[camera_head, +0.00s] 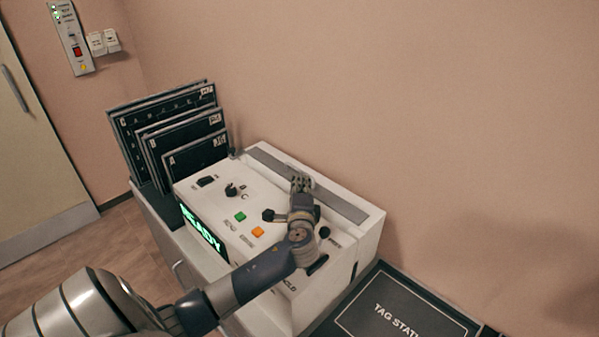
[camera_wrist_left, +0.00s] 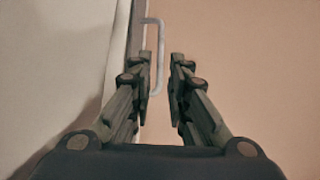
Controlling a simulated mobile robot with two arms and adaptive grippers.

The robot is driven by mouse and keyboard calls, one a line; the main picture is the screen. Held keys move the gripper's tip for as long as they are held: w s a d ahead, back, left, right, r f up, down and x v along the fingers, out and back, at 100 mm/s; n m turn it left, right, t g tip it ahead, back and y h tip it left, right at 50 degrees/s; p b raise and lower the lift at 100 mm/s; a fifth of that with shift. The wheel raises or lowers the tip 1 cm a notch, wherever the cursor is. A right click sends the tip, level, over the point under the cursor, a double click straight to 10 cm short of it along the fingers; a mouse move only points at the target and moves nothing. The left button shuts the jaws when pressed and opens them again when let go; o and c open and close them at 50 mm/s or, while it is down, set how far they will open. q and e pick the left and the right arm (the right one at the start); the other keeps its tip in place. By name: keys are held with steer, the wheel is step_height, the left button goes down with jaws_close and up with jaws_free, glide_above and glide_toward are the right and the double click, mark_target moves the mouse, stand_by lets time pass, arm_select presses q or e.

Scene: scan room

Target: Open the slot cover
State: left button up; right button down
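The slot cover (camera_head: 342,205) appears to be the long grey strip along the back of the white machine's top; it looks closed in the head view. My left gripper (camera_head: 301,184) is over the middle of this strip and hides part of it. In the left wrist view, the two fingers (camera_wrist_left: 162,75) are apart with a narrow gap. A pale U-shaped handle (camera_wrist_left: 160,60) on a dark grey strip shows beyond and partly between the fingertips. I cannot tell whether a finger touches it. My right gripper is in neither view.
The white machine (camera_head: 208,196) has a knob, green and orange buttons, and a green "READY" display (camera_head: 203,236). Black panels (camera_head: 186,130) stand upright at its left. A dark "TAG STATION" mat (camera_head: 400,312) lies to the right. The wall is close behind the machine.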

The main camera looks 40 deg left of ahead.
mark_target(299, 170)
arm_select(q)
steer(key=p+x, duration=0.1)
steer(key=x, duration=0.8)
steer(key=shift+f, duration=0.1)
jaws_close()
